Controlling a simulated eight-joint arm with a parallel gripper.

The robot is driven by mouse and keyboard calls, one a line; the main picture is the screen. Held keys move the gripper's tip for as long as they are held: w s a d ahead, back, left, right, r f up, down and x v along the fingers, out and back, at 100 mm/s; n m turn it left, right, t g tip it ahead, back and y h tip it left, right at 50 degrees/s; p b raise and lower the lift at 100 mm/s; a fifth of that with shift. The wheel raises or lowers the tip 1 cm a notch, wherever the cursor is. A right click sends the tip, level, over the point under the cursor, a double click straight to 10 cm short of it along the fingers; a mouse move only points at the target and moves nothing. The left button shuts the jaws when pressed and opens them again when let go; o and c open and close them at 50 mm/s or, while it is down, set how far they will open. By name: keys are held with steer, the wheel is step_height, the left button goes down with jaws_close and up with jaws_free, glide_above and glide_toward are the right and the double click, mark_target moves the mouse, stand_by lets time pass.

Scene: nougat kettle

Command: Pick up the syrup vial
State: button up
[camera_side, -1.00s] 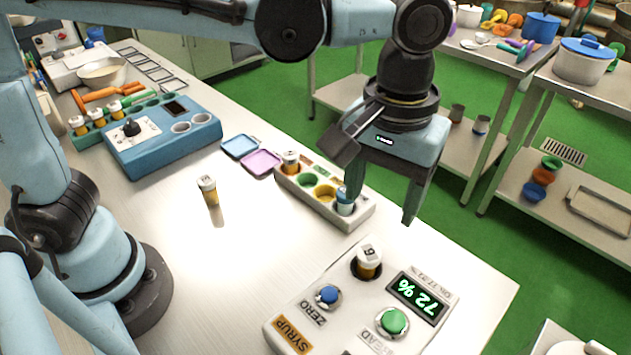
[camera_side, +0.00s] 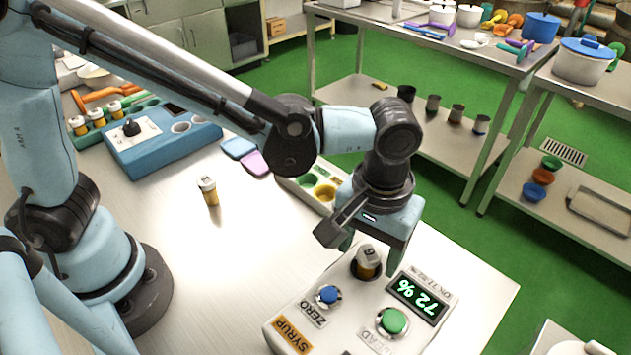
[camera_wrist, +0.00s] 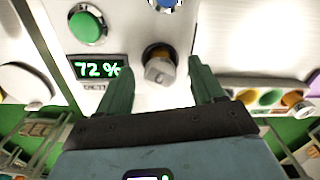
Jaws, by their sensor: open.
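A white-capped amber vial (camera_side: 367,262) stands in the round well of the white meter (camera_side: 335,275), which is labelled SYRUP and reads 72 %. The cap bears a mark like a 6 or 9. My gripper (camera_side: 372,246) is open and empty, pointing down just above this vial. In the wrist view the vial (camera_wrist: 160,68) shows between and beyond the two green fingers, apart from both. Another white-capped amber vial (camera_side: 208,191) stands upright alone on the table; I cannot read its label.
The meter has a blue button (camera_side: 327,294) and a green button (camera_side: 392,321). A pale rack (camera_side: 292,184) with coloured wells stands behind my gripper, partly hidden. A blue device (camera_side: 160,140) and a green rack of vials (camera_side: 88,134) stand at the left.

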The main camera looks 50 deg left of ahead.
steer(key=shift+f, duration=0.85)
steer(key=c, duration=1.2)
steer(key=shift+r, duration=0.15)
